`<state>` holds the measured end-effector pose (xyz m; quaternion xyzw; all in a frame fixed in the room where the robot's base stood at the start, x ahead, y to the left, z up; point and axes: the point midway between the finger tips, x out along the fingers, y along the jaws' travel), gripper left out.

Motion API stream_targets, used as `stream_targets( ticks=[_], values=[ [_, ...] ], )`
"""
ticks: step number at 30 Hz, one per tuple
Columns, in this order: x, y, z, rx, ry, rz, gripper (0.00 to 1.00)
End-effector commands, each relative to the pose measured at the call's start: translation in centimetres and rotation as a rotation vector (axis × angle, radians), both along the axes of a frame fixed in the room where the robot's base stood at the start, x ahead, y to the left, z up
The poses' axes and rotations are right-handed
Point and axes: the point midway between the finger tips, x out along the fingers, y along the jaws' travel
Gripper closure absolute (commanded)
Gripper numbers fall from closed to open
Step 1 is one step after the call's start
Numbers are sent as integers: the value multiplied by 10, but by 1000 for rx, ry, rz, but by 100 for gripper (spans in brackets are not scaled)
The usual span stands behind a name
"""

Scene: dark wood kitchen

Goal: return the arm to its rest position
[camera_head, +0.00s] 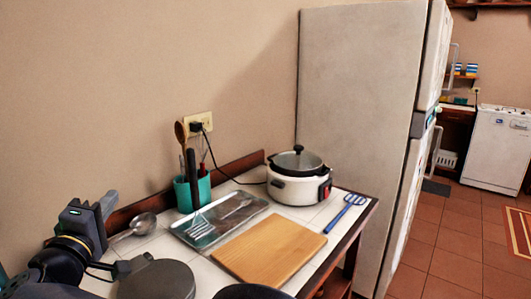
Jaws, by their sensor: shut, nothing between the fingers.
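My gripper (106,203) is at the lower left, at the end of my dark arm with a yellow ring near the wrist. It is above the left end of the tiled counter, close to the wall, pointing up and to the right. It is shut and holds nothing. Dark round shapes at the bottom edge hide part of the counter.
The counter (325,214) holds a metal ladle (144,223), a teal utensil holder (193,192), a metal tray (219,220), a wooden board (268,249), a white cooker (298,180) and a blue spatula (345,212). A fridge (355,120) stands behind.

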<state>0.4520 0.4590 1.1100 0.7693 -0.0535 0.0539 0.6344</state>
Motion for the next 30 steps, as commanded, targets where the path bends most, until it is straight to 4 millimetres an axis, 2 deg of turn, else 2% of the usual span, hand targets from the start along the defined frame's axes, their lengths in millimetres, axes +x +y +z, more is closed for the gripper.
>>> stream_targets(
  ticks=[1,22,30],
  values=[
    [1,2,4,-9,7,0,100],
    [6,7,1,-39,31,0,100],
    [12,-4,8,-44,49,-6,100]
  ],
)
